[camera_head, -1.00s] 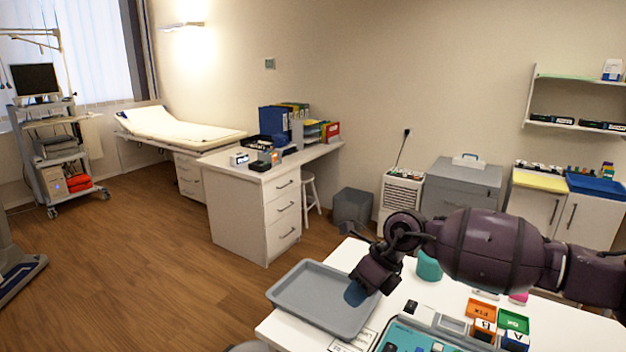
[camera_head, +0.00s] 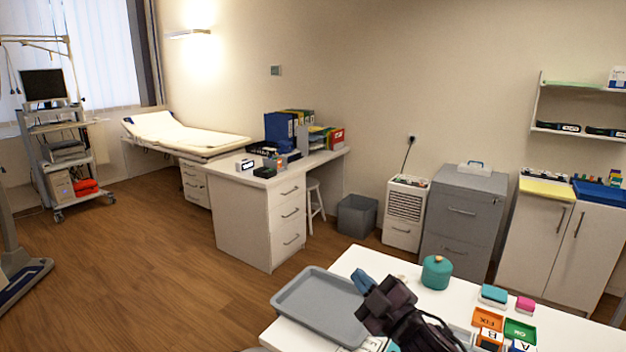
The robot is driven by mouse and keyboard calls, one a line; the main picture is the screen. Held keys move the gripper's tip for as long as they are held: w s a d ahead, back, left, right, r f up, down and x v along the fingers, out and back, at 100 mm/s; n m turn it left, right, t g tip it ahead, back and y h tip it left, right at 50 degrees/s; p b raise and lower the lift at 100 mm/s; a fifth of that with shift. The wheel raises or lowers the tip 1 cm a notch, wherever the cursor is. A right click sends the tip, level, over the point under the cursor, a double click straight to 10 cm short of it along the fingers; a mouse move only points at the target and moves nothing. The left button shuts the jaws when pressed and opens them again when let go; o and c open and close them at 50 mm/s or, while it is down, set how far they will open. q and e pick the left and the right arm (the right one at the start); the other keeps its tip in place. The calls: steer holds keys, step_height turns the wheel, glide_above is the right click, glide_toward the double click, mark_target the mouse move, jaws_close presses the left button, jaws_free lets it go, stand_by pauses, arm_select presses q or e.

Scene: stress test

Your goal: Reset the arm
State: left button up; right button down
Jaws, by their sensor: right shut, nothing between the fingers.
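My right gripper (camera_head: 364,284) is above the white table (camera_head: 352,262), over the right part of the grey tray (camera_head: 318,304). Its blue fingertips point up and to the left, and they are shut with nothing between them. The dark purple wrist and forearm come up from the bottom edge and hide the middle of the table. The tray looks empty where it shows. My left gripper is not in view.
A teal round container (camera_head: 436,273) stands behind the gripper on the table. Open floor lies left.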

steer(key=s+d+f+m+h, duration=0.45)
steer(key=d+f+m, duration=0.25)
steer(key=f, duration=0.3)
steer(key=s+d+f+m+g+h, duration=0.3)
steer(key=s+d+f+m, duration=0.1)
steer(key=s+f, duration=0.6)
steer(key=s+d+f+m+g+h, duration=0.2)
steer(key=s+d+f+m+h, duration=0.2)
steer(key=s+d+f, duration=0.3)
steer(key=s+f, duration=0.3)
steer(key=s, duration=0.3)
steer(key=shift+s+d+f+g, duration=0.2)
steer(key=shift+s+g, duration=0.15)
steer(key=shift+g, duration=0.05)
steer(key=c, duration=1.8)
jaws_free()
steer(key=shift+c, duration=0.2)
